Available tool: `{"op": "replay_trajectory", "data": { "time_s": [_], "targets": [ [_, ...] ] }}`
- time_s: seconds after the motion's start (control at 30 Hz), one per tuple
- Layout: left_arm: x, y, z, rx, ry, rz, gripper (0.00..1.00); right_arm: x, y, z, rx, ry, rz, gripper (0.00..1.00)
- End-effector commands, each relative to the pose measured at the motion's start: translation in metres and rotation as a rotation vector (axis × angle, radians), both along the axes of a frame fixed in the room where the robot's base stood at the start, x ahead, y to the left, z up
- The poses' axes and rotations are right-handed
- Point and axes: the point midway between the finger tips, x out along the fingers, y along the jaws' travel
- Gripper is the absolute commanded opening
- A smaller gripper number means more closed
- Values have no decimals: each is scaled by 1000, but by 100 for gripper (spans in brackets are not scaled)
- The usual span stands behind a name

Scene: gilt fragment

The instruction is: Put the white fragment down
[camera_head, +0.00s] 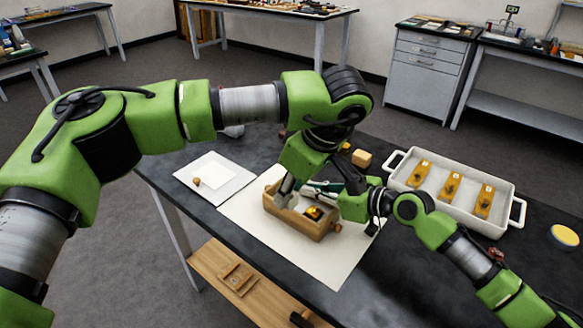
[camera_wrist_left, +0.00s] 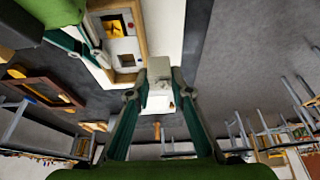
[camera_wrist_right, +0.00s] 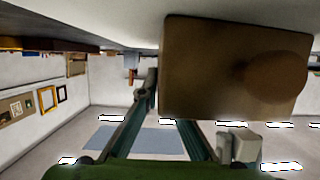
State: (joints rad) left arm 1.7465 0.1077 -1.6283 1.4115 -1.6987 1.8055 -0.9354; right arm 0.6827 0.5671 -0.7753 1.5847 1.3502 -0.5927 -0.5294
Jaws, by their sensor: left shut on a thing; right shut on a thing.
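The white fragment (camera_wrist_left: 159,72) is a pale block between the fingertips of my left gripper (camera_wrist_left: 159,90), which is shut on it. In the head view the left gripper (camera_head: 288,184) is low over the left end of a wooden holder (camera_head: 290,224), and the pale piece (camera_head: 284,191) shows there. I cannot tell whether it touches the holder. A gold and dark piece (camera_head: 314,212) sits in the holder. My right gripper (camera_head: 338,200) is shut at the holder's right end. In the right wrist view the holder's brown end with a round knob (camera_wrist_right: 270,75) hides one fingertip.
The holder stands on a white mat (camera_head: 323,266) on the dark table. A pale square tray (camera_head: 237,183) with a small brown knob (camera_head: 196,182) lies left. A white handled tray (camera_head: 503,214) with several amber pieces stands right. A yellow-topped round tin (camera_head: 564,236) is at far right.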

Motion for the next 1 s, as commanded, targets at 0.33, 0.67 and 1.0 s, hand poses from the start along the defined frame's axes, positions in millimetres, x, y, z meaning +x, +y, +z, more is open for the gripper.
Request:
{"op": "replay_trajectory", "data": {
  "time_s": [0.33,0.67,1.0],
  "targets": [
    [70,1,22,-2,-1,5,1,0,0,0,1,-1,0,0],
    [91,6,22,0,-3,-1,1,0,0,0,1,-1,0,0],
    [91,6,-32,-1,-4,-2,1,0,0,0,1,-1,0,0]
  ]
}}
